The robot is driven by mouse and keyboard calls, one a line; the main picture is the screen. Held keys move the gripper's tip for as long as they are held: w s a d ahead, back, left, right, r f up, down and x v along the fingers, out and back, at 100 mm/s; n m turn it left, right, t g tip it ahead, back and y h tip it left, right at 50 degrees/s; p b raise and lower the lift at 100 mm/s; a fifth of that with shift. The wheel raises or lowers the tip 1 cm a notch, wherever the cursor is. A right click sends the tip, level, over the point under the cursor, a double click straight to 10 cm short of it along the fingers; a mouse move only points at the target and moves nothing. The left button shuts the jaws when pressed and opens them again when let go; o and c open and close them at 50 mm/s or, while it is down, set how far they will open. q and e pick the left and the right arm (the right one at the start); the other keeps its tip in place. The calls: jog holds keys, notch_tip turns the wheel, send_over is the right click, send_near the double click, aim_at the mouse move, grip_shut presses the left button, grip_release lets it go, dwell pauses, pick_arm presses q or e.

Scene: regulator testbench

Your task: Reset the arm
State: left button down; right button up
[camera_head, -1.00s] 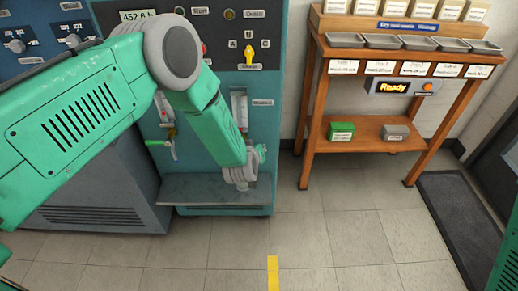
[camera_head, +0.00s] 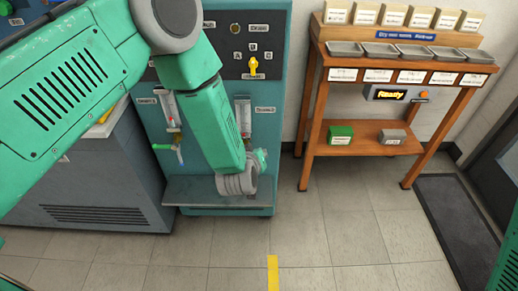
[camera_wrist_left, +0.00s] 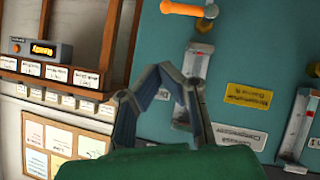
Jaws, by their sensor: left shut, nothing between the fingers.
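My left arm (camera_head: 60,90) comes in from the left and bends down in front of the teal test bench (camera_head: 285,90). Its wrist end hangs above the bench's lower shelf; the fingers are mostly hidden behind the wrist in the head view. In the left wrist view my left gripper (camera_wrist_left: 160,70) has its fingertips together, with nothing between them. It points at the teal panel, near a gauge tube (camera_wrist_left: 198,62) and an orange handle (camera_wrist_left: 182,9). My right gripper is not in view.
A yellow selector knob (camera_head: 253,66) is on the bench panel. A wooden rack (camera_head: 309,125) with grey trays and a "Ready" display (camera_head: 390,95) stands at the right. A green box (camera_head: 341,135) sits on its lower shelf. The floor (camera_head: 330,240) in front is clear.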

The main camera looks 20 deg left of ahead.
pick_arm(q)
jog(key=shift+s+d, duration=0.15)
jog(key=shift+d, duration=0.1)
jog(key=shift+d+r, duration=0.15)
jog(key=shift+d, duration=0.05)
jog(key=s+a+f+m+g, duration=0.2)
jog(key=s+a+f+g, duration=0.15)
jog(key=s, duration=0.65)
jog(key=s+a+f+m+g, duration=0.25)
jog(key=s+f, duration=0.25)
jog(key=s, duration=0.5)
jog(key=s+a+m+g, duration=0.1)
jog(key=s+a+g, duration=0.1)
jog(key=s, duration=0.6)
jog(key=s+a+m+g, duration=0.1)
jog(key=s+a+g, duration=0.2)
jog(key=s, duration=0.5)
jog(key=shift+s+r+h, duration=0.2)
jog(key=shift+s+h, duration=0.1)
jog(key=shift+h, duration=0.1)
